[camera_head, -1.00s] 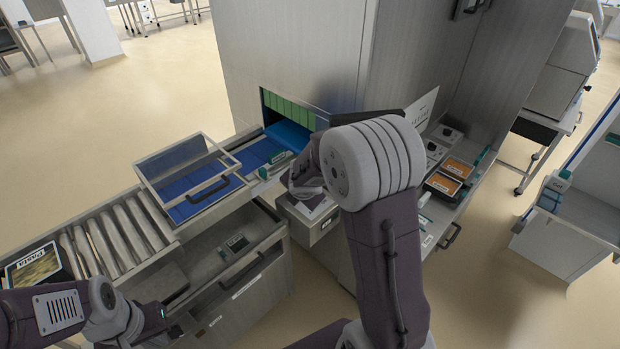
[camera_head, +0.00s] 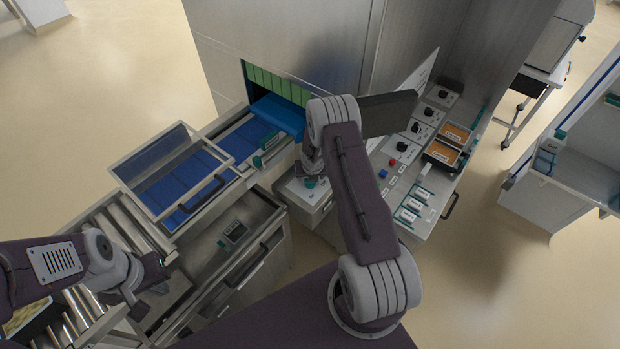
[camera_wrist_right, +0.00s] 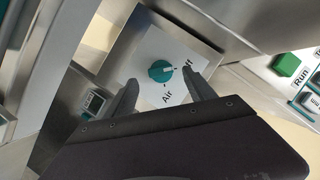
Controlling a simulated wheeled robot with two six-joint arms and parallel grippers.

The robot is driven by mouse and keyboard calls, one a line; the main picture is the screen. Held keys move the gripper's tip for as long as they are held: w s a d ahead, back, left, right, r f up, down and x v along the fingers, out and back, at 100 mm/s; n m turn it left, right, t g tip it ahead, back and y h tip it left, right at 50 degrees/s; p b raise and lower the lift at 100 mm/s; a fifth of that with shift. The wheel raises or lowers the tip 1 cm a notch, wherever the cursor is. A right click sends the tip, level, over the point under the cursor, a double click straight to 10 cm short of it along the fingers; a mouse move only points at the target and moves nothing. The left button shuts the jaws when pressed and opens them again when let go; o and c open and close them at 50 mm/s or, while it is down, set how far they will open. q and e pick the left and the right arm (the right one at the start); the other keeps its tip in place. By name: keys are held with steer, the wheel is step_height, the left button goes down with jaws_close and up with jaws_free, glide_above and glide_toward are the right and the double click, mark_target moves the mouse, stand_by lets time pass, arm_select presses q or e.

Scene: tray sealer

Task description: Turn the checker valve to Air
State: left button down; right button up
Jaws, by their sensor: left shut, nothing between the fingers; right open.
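The checker valve is a teal round knob (camera_wrist_right: 160,70) on a white plate marked Off and Air, in the right wrist view. My left gripper (camera_head: 163,262) is shut and empty at the lower left, over the roller conveyor.
A blue-lined tray frame (camera_head: 165,180) stands in front of the machine opening. An open drawer (camera_head: 235,260) is below it. A control panel (camera_head: 400,175) with black knobs and red and blue buttons lies to the right. A green Run button (camera_wrist_right: 290,65) shows in the wrist view.

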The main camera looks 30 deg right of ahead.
mark_target(311, 185)
steer(key=p+x, duration=0.2)
steer(key=x, duration=0.1)
steer(key=shift+w+f+p, duration=0.1)
steer(key=shift+w+p, duration=0.05)
steer(key=shift+p, duration=0.2)
steer(key=shift+d+f, duration=0.1)
steer(key=shift+f, duration=0.3)
steer(key=shift+w+f, duration=0.15)
steer(key=shift+f, duration=0.1)
steer(key=c, duration=1.4)
